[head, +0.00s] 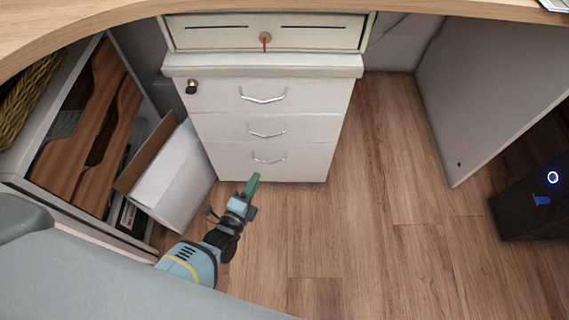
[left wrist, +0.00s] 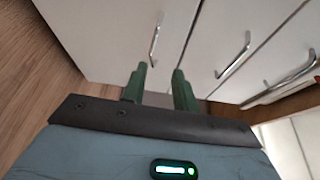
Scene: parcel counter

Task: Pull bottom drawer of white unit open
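The white unit (head: 200,128) stands under the desk with three closed drawers. Its bottom drawer (head: 235,160) has a silver bar handle (head: 269,160). My left gripper (head: 253,184) is just in front of the bottom drawer, below and left of that handle in the head view. In the left wrist view its two green fingers (left wrist: 160,74) are apart with nothing held. The bottom drawer's handle (left wrist: 156,38) lies beyond the fingertips, its near end showing between them; I see no contact. The middle handle (left wrist: 234,57) is further right. My right gripper is not in view.
A white open box (head: 180,185) stands on the floor left of the unit, close to my left arm. A black computer tower (head: 535,205) is at the right. The wooden floor (head: 385,200) right of the unit is clear. The desk edge (head: 75,22) overhangs above.

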